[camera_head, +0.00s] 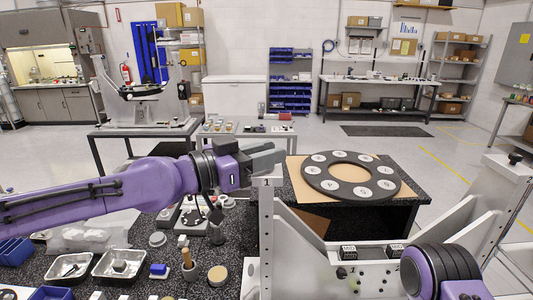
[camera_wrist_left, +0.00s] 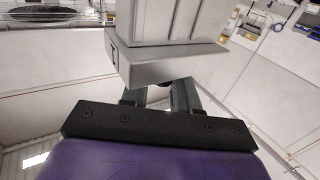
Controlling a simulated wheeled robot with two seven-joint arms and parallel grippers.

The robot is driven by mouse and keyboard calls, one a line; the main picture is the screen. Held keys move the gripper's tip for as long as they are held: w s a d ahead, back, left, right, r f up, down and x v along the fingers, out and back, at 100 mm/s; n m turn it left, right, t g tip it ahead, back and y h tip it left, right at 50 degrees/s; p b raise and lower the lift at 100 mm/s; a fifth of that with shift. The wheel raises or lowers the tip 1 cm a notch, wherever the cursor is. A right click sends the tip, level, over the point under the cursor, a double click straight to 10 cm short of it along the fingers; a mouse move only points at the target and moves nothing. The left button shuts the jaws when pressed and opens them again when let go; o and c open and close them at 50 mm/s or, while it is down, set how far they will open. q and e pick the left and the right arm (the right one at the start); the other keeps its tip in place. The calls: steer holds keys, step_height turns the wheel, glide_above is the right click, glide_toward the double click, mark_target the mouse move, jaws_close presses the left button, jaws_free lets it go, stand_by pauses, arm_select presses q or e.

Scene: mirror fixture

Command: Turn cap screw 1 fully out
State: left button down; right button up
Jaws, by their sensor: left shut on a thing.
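The light grey mirror fixture (camera_head: 375,272) stands at the lower right of the head view. Its left post (camera_head: 266,225) carries a label "1" near the top. My left gripper (camera_head: 268,158) is at the top of this post, its fingers shut. Cap screw 1 is hidden by the fingers in the head view. In the left wrist view the two dark fingers (camera_wrist_left: 160,96) close in just under a grey block of the fixture (camera_wrist_left: 165,60), with a small dark part between them. My right arm shows at the lower right, but its gripper is out of view.
A black knob (camera_head: 515,158) sits on the fixture's right post. A dark ring with numbered discs (camera_head: 322,187) lies on a table behind the fixture. Metal trays (camera_head: 118,280), a wooden-handled tool (camera_head: 188,272) and small parts crowd the speckled bench at left.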

arm_select(q)
steer(key=shift+d+f+n+t+y, duration=0.1)
steer(key=shift+n+t+y, duration=0.2)
steer(key=shift+n+t, duration=0.15)
steer(key=shift+s+n+t+y, duration=0.1)
steer(key=shift+n+t+y, duration=0.85)
steer(key=shift+t, duration=0.3)
steer(key=n+t+y+p, duration=0.1)
steer(key=n+t+y, duration=0.1)
steer(key=y, duration=0.1)
steer(key=n+t+y, duration=0.2)
steer(key=n+y, duration=0.1)
steer(key=y, duration=0.1)
steer(key=shift+y+p, duration=0.25)
steer(key=shift+p, duration=0.15)
steer(key=n+t+y, duration=0.1)
steer(key=n+y, duration=0.2)
steer(key=y, duration=0.2)
steer(key=shift+n, duration=0.4)
steer(key=shift+n+g+y, duration=0.25)
steer(key=shift+n+y, duration=0.75)
steer(key=shift+y, duration=0.6)
steer(key=shift+n+g+y, duration=0.25)
steer(key=shift+n+y, duration=0.75)
steer(key=shift+y, duration=0.9)
steer(key=c, duration=1)
jaws_free()
steer(key=shift+w+f, duration=0.1)
steer(key=shift+w, duration=0.2)
